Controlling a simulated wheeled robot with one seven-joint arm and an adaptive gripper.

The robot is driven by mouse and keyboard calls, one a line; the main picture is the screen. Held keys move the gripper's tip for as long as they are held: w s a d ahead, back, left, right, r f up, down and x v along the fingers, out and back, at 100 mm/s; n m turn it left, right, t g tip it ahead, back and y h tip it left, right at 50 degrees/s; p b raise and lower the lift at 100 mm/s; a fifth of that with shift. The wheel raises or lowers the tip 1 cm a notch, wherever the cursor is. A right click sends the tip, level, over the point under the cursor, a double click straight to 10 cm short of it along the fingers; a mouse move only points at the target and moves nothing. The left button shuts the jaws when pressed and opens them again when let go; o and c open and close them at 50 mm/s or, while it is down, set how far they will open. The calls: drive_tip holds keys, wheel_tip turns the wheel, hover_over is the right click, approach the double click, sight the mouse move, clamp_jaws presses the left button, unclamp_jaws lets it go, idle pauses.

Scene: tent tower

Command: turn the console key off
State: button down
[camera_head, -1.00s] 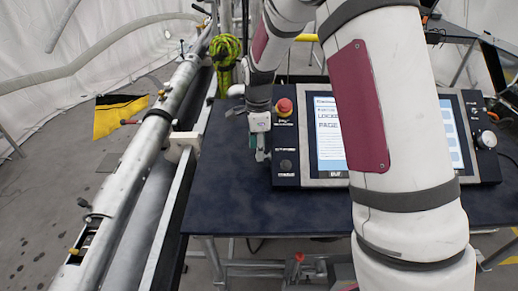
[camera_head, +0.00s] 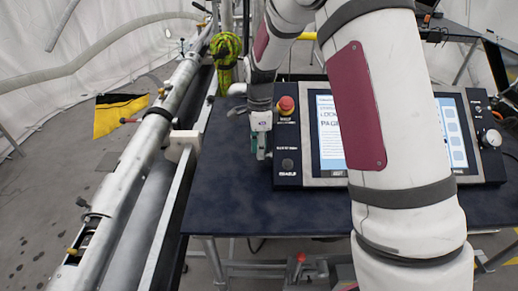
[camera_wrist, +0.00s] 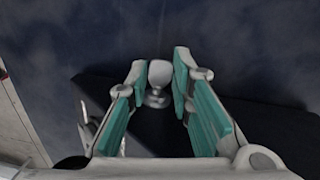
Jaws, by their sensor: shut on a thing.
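The console (camera_head: 289,152) is a dark unit with a lit screen (camera_head: 329,140), standing on a dark blue table; my arm covers part of it. My gripper (camera_head: 262,150) is at the console's left side, pointing down. In the wrist view my gripper (camera_wrist: 162,80) has its teal-padded fingers around a small pale metal piece with a rounded head (camera_wrist: 159,74), which seems to be the key. The key's angle cannot be told, and in the head view the key is hidden behind my gripper.
A red button (camera_head: 286,103) sits on the console's upper left, close to my gripper. The table (camera_head: 240,205) is clear in front and left. A long metal rail (camera_head: 130,170) runs along the left.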

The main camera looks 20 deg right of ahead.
drive_tip(key=shift+w+d+f+g+y+b, duration=0.15)
drive_tip(key=shift+w+g+y+b, duration=0.25)
drive_tip(key=shift+g+b, duration=0.5)
drive_tip(key=shift+b, duration=0.4)
drive_tip(key=c, duration=1.4)
unclamp_jaws()
drive_tip(key=shift+s, duration=0.1)
drive_tip(key=shift+c, duration=0.2)
drive_tip(key=shift+r, duration=0.25)
drive_tip(key=a+v, duration=0.1)
drive_tip(key=v, duration=1)
drive_tip(key=shift+w+d+r, duration=0.25)
drive_tip(key=shift+d+r, duration=0.1)
drive_tip(key=shift+d, duration=0.1)
